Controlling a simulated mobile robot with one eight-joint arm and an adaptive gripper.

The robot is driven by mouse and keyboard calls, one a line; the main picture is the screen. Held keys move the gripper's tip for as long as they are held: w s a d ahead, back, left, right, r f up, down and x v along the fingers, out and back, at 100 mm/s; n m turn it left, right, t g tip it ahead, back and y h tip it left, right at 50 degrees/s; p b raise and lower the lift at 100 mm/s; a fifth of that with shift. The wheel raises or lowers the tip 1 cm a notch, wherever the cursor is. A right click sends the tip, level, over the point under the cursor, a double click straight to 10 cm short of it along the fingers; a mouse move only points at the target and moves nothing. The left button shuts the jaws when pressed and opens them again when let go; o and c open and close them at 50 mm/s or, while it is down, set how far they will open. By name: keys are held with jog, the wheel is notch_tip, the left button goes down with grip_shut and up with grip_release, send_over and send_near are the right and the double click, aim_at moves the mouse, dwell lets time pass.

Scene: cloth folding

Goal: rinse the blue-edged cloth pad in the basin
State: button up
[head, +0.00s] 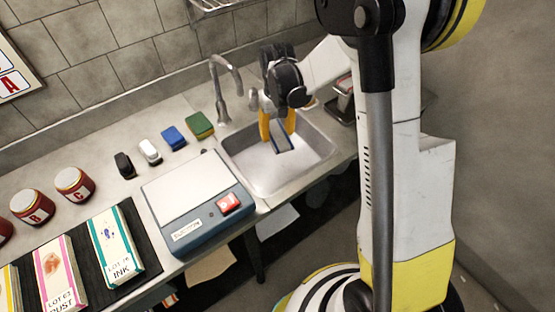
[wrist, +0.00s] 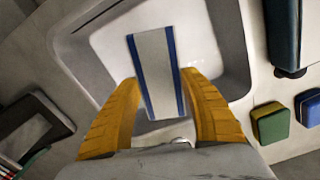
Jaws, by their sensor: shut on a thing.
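The blue-edged cloth pad (head: 281,138) is white with blue long edges. It hangs in the air between the yellow fingers of my gripper (head: 277,127), over the basin (head: 295,172). In the wrist view the pad (wrist: 155,72) runs lengthwise between the fingertips of my gripper (wrist: 160,82), which are shut on it. The pale basin (wrist: 228,45) shows behind it. I cannot tell how far the pad is above the basin floor, or whether there is water.
A faucet (head: 222,85) stands behind the basin. Left of it are green (head: 200,125) and blue (head: 174,138) blocks, and white (head: 150,151) and black (head: 124,165) items. A blue-grey device (head: 205,214) with a red switch stands beside the basin. A dark container (head: 344,100) sits to the right.

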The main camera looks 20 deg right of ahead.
aim_at(277, 133)
jog(key=shift+r+p, duration=1.3)
jog(key=shift+r, duration=0.8)
jog(key=shift+f, duration=0.1)
